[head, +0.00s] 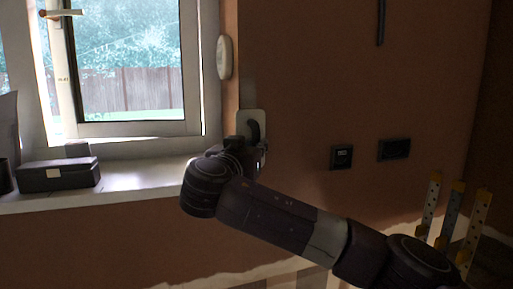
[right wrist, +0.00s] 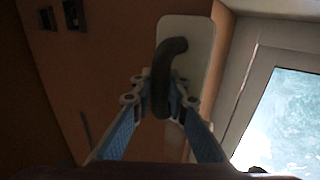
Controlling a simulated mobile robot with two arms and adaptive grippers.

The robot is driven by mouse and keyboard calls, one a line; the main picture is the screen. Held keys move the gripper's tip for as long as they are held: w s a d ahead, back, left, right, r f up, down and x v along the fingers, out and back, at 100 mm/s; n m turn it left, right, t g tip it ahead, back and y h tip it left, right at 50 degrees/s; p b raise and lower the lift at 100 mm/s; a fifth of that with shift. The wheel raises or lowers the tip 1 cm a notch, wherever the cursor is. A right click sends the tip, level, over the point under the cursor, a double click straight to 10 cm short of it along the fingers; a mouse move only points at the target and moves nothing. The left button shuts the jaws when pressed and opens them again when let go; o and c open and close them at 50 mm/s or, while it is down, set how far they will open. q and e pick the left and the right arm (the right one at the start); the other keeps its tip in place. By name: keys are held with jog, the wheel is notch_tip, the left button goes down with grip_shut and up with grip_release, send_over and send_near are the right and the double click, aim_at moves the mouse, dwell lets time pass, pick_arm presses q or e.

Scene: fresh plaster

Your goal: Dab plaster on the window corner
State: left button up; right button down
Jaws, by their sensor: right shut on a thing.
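My right gripper (right wrist: 160,100) is shut on the dark curved handle (right wrist: 166,70) of a plastering trowel with a pale, rounded plate (right wrist: 200,42). In the head view the trowel plate (head: 245,117) is upright at the brown wall, by the window's lower right corner and just above the sill's right end. Whether the plate touches the wall, and any plaster on its far face, I cannot tell. The window (head: 193,128) has a pale frame and stands at the left. My right arm hides part of the corner below the plate. My left gripper is not in view.
A dark box (head: 58,177) sits on the white sill (head: 135,178). A white oval fitting (head: 224,57) is on the window's right side. Two dark wall fittings, (head: 342,157) and (head: 394,149), are right of my gripper. Several yellow-tipped perforated strips (head: 453,215) stand at lower right.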

aim_at(254, 131)
jog(key=shift+r+p, duration=0.5)
jog(key=shift+r, duration=1.35)
jog(key=shift+r+p, duration=1.25)
jog(key=shift+r, duration=1.55)
jog(key=shift+r+p, duration=0.55)
jog(key=shift+r, duration=0.65)
